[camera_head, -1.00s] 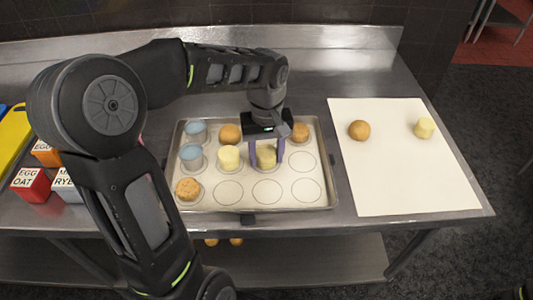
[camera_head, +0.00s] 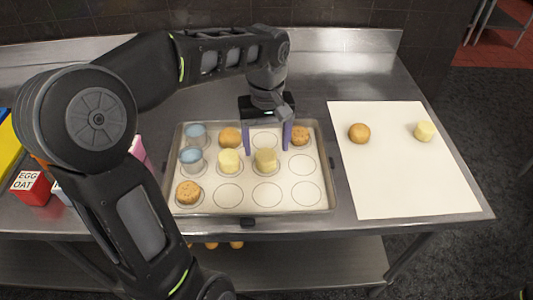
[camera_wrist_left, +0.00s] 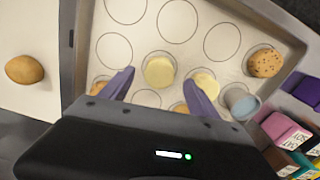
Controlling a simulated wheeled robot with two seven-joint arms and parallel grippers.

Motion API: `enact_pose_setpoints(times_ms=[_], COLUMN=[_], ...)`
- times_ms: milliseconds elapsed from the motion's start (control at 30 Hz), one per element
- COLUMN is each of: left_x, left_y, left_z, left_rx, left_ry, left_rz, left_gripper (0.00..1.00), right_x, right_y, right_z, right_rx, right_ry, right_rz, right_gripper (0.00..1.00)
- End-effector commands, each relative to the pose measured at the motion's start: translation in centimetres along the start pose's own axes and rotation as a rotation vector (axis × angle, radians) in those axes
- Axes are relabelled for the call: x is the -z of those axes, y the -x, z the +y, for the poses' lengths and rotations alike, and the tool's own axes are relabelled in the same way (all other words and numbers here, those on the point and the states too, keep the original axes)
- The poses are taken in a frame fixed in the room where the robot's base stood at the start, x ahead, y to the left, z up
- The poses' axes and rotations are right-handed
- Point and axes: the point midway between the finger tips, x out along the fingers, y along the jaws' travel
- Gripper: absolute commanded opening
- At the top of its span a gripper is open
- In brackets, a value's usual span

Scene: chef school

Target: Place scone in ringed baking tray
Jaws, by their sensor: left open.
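The ringed baking tray (camera_head: 250,206) lies on the steel table. A pale yellow scone (camera_head: 266,160) sits in the third ring of its middle row; another (camera_head: 228,161) sits just left of it. A third pale yellow scone (camera_head: 424,131) is on the white mat (camera_head: 400,180) at right. My left gripper (camera_head: 267,147) is open and empty, just behind and above the tray's right-hand scone. In the left wrist view that scone (camera_wrist_left: 159,70) shows beyond the spread fingers (camera_wrist_left: 159,84), apart from them. My right gripper is not in view.
The tray also holds blue cups (camera_head: 191,159), brown buns (camera_head: 230,137) and a speckled scone (camera_head: 188,192). Several rings are empty, including the front row's right part. A brown bun (camera_head: 359,133) lies on the mat. Coloured boxes (camera_head: 31,187) stand left of the tray.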

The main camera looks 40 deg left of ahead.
Motion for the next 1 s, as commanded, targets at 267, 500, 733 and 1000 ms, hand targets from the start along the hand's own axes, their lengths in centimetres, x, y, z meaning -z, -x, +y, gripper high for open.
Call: enact_pose_setpoints(times_ms=[267,500,733,1000], left_x=[0.0,0.0,0.0,0.0], left_y=[5.7,6.9,6.9,6.8], left_z=[0.1,0.0,0.0,0.0], left_rx=[-0.002,0.000,0.000,0.000], left_ry=[-0.001,-0.001,-0.001,-0.001], left_rz=[0.001,0.000,-0.001,-0.001], left_gripper=[0.70,0.70,0.70,0.70], right_x=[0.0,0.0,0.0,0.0], right_y=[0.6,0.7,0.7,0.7], right_z=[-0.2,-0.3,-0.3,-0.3], right_rx=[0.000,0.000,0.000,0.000], right_ry=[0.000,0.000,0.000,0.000], right_rz=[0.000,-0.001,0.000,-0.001], right_gripper=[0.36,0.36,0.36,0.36])
